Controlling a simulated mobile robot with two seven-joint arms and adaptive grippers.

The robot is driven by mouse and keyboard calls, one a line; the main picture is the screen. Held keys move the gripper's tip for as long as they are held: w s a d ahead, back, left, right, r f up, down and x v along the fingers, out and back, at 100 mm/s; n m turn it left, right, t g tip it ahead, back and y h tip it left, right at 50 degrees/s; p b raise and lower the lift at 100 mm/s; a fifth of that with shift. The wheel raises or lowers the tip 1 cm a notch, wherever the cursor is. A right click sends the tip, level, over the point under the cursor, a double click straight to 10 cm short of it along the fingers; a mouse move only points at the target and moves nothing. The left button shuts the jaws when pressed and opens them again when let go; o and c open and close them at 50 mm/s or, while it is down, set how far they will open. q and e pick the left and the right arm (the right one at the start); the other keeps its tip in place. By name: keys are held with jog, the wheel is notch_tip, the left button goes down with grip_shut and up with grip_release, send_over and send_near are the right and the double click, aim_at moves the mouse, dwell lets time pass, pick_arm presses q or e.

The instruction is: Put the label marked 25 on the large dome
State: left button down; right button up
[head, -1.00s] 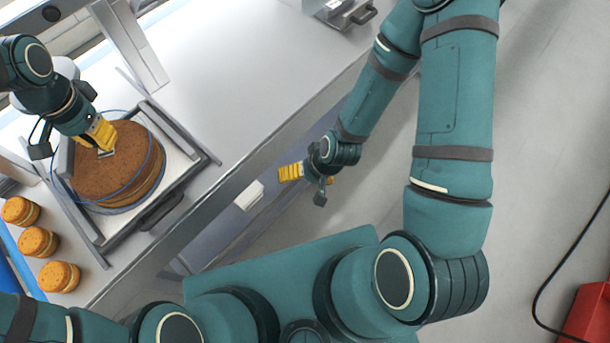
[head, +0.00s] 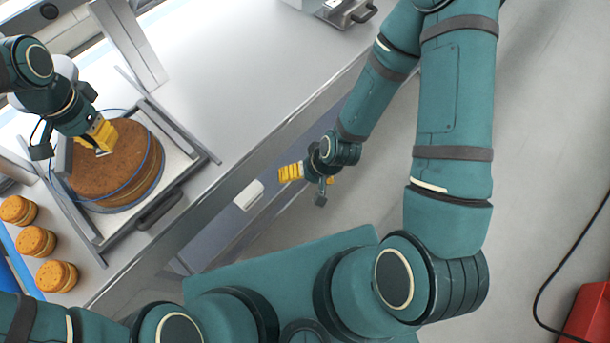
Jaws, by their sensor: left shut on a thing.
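A large brown layered round (head: 130,165), the only large rounded piece in view, sits in a metal frame on the counter at the left. My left gripper (head: 101,146) is over its upper left part, shut on a small pale label (head: 102,153). The label is at the fingertips, close to the round's top; I cannot tell whether it touches. Its marking cannot be read. My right gripper (head: 284,173) hangs beyond the counter's front edge, away from the round, with no object visible in it; its jaw opening is unclear.
The metal frame (head: 180,125) with upright rails surrounds the large round, and a thin blue ring loops about it. Several small filled rounds (head: 37,241) stand at the lower left by a blue strip. The counter (head: 235,75) right of the frame is clear.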

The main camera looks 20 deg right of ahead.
dwell(0.4)
pick_arm(q)
jog(key=shift+r+p, duration=2.2)
jog(key=shift+r, duration=0.6)
jog(key=shift+r+p, duration=0.55)
jog(key=shift+r, duration=0.65)
